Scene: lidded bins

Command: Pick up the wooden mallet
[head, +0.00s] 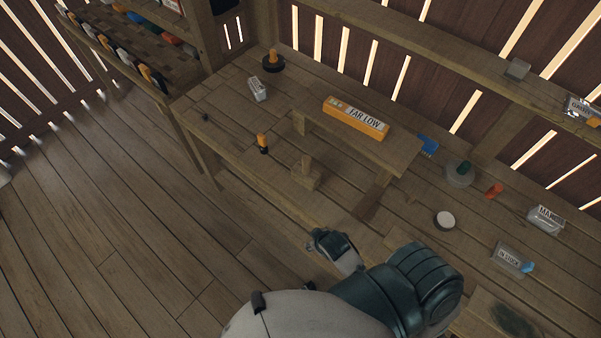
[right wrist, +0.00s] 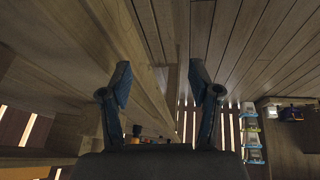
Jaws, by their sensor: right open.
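What looks like the wooden mallet (head: 306,176) stands on the workbench in the head view. Its blocky head is down and its short handle points up, in front of the low wooden riser. I cannot make it out for sure in the right wrist view. My right gripper (right wrist: 161,88) is open and empty in the right wrist view, its two blue fingers apart. In the head view my right arm comes in from the bottom, with the gripper end near the bench's front edge, below the mallet and apart from it. My left gripper is not in view.
A small orange-and-black item (head: 262,143) stands left of the mallet. A round white-topped item (head: 444,220) and labelled packets lie to the right. Open floor (head: 110,220) lies left of the bench.

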